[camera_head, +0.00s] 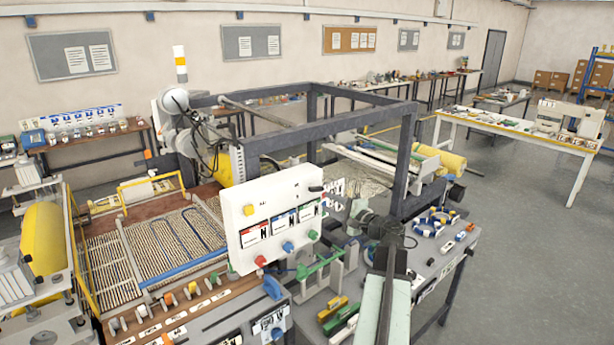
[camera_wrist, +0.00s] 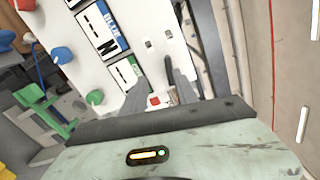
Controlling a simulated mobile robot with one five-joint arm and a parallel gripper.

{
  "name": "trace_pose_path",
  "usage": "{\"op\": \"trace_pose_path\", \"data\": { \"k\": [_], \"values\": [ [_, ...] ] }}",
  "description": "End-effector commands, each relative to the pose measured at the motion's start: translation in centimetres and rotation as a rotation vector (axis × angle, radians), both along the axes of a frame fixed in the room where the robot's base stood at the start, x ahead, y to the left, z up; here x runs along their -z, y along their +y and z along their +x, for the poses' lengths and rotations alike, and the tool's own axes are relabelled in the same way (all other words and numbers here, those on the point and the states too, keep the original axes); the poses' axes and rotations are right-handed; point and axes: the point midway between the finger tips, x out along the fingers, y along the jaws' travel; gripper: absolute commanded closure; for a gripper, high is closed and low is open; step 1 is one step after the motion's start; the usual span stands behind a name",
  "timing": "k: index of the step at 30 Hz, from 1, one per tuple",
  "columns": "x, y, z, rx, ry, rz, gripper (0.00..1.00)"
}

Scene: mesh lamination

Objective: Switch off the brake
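A white control panel (camera_head: 275,222) stands upright in the middle of the head view. It carries coloured knobs, label plates and a dark lever (camera_head: 316,189) near its upper right edge. No readable label tells me which control is the brake. In the wrist view the panel (camera_wrist: 146,20) fills the upper middle, with a dark lever-like part (camera_wrist: 168,66) and a small red square (camera_wrist: 154,100) near my fingers. My gripper (camera_wrist: 160,88) is open, its two fingers apart, close in front of the panel's right part. Contact cannot be told. In the head view, my arm partly hides the gripper.
A dark frame (camera_head: 406,165) rises behind the panel. A green fixture (camera_head: 320,265) stands just below it, and blue-and-white rings (camera_head: 433,222) lie on the bench to the right. Knobs and blocks crowd the front bench. Open floor (camera_head: 530,260) lies at the right.

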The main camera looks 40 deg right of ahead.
Motion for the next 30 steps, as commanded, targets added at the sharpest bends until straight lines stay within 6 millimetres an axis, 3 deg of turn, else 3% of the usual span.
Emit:
{"op": "trace_pose_path", "data": {
  "k": [2, 5, 8, 19, 30],
  "values": [
    [-1.0, -1.5, -0.9, 0.029, -0.029, 0.019, 0.65],
    [-1.1, -1.6, -0.9, 0.033, -0.038, 0.026, 0.65],
    [-1.1, -1.4, 0.1, 0.026, -0.037, 0.025, 0.65],
    [-1.0, -1.6, 6.7, 0.018, -0.035, 0.023, 0.65],
    [-1.0, -1.5, 7.6, 0.019, -0.035, 0.023, 0.65]
  ]
}}
